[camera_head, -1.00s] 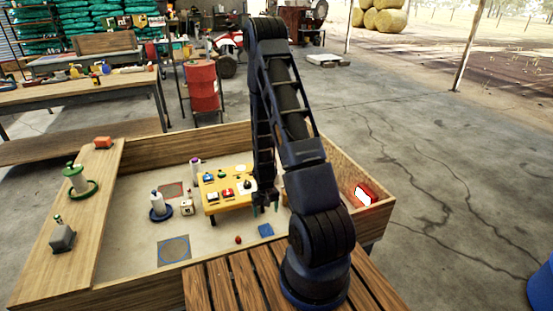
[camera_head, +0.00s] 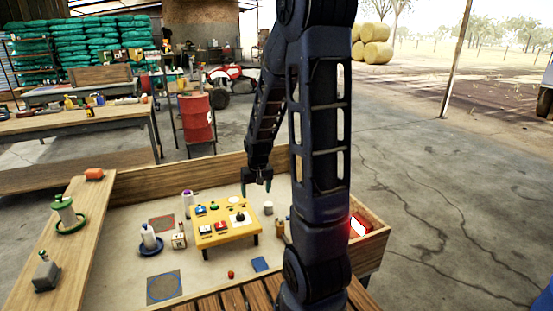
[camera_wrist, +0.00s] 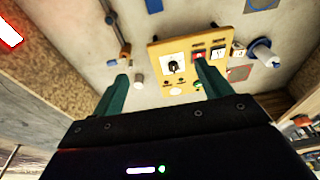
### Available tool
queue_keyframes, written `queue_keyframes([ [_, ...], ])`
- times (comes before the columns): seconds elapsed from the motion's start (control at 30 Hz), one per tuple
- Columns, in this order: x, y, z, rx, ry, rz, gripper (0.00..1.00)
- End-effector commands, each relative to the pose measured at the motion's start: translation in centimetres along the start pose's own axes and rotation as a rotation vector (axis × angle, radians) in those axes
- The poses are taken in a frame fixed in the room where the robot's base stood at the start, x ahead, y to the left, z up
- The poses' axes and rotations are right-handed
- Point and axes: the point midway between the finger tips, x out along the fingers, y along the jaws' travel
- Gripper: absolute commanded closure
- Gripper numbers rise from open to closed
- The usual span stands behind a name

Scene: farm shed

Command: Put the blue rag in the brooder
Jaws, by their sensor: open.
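A white feeder with a blue base (camera_head: 149,241), a small red ball (camera_head: 231,274) and a glowing red heater (camera_head: 358,226) are near. A plank (camera_head: 70,250) crosses the left side.

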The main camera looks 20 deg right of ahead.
Motion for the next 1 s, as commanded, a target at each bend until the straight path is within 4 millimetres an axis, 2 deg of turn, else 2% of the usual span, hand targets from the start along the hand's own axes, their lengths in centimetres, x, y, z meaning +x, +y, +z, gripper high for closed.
queue_keyframes([
  [0.03, -1.6, 0.0, 0.1, 0.0, 0.016, 0.0, 0.23],
  [0.1, -3.5, 0.0, 0.5, -0.001, 0.03, 0.0, 0.23],
  [0.5, -13.4, -0.1, 4.3, -0.002, 0.103, 0.002, 0.23],
  [0.8, -19.7, -0.1, 8.6, -0.003, 0.159, 0.007, 0.23],
  [1.0, -23.1, -0.1, 12.0, -0.001, 0.194, 0.01, 0.23],
])
